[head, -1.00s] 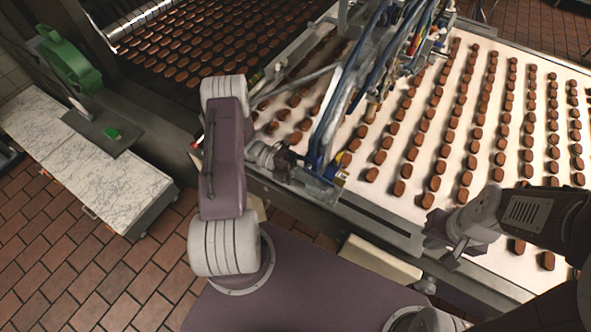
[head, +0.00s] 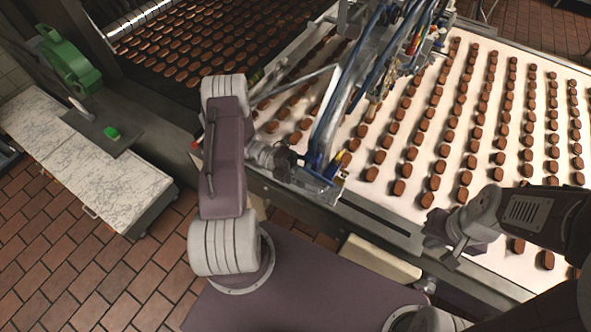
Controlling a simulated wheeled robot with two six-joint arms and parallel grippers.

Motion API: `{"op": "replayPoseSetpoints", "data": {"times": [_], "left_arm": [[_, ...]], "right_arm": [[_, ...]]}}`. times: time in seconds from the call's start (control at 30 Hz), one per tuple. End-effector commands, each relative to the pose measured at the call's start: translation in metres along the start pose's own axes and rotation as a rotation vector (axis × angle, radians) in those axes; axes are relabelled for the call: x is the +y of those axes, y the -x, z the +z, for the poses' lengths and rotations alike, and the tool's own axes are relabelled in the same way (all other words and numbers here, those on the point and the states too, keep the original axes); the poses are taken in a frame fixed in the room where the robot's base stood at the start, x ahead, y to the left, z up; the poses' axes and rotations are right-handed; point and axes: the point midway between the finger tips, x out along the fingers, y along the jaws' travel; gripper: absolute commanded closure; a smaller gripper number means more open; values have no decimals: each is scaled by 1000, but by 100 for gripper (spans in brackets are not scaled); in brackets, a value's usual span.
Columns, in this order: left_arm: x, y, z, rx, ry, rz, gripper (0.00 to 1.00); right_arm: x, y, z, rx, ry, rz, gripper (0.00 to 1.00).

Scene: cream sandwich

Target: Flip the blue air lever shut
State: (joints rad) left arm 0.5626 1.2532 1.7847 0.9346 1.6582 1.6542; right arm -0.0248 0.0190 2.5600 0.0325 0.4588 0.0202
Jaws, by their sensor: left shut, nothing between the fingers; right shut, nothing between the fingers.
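A small blue part (head: 316,160) shows at the lower end of the blue-hosed machine frame, at the near edge of the white conveyor. It may be the blue air lever, but it is too small to tell its position. My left gripper (head: 284,166) is just left of this blue part, shut and empty; I cannot tell whether they touch. My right gripper (head: 447,252) is shut and empty, low over the conveyor's near edge at the right, well apart from the blue part.
The white conveyor (head: 400,205) carries rows of brown biscuits. The machine's blue hoses and metal frame (head: 347,100) rise over it beside my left gripper. A marble-topped counter (head: 95,180) with a green machine (head: 70,62) stands at the left. Tiled floor lies between.

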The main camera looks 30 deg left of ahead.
Motion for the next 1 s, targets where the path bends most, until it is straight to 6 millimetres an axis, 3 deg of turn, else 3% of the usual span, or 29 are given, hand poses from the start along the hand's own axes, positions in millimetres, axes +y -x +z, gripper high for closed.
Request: {"op": "replayPoseSetpoints", "data": {"times": [0.17, 0.4, 0.6, 1.0], "left_arm": [[4, 12, 1, -2, -3, 1, 100], [6, 60, 1, -3, -4, 2, 100], [3, 86, 0, -2, -1, 1, 100], [0, 91, 0, 1, 1, 0, 100]], "right_arm": [[0, -9, 1, 0, 0, 0, 100], [1, -34, 4, 0, 0, 0, 100], [1, -44, 5, 0, 0, 0, 100], [1, -44, 4, 0, 0, 0, 100]]}}
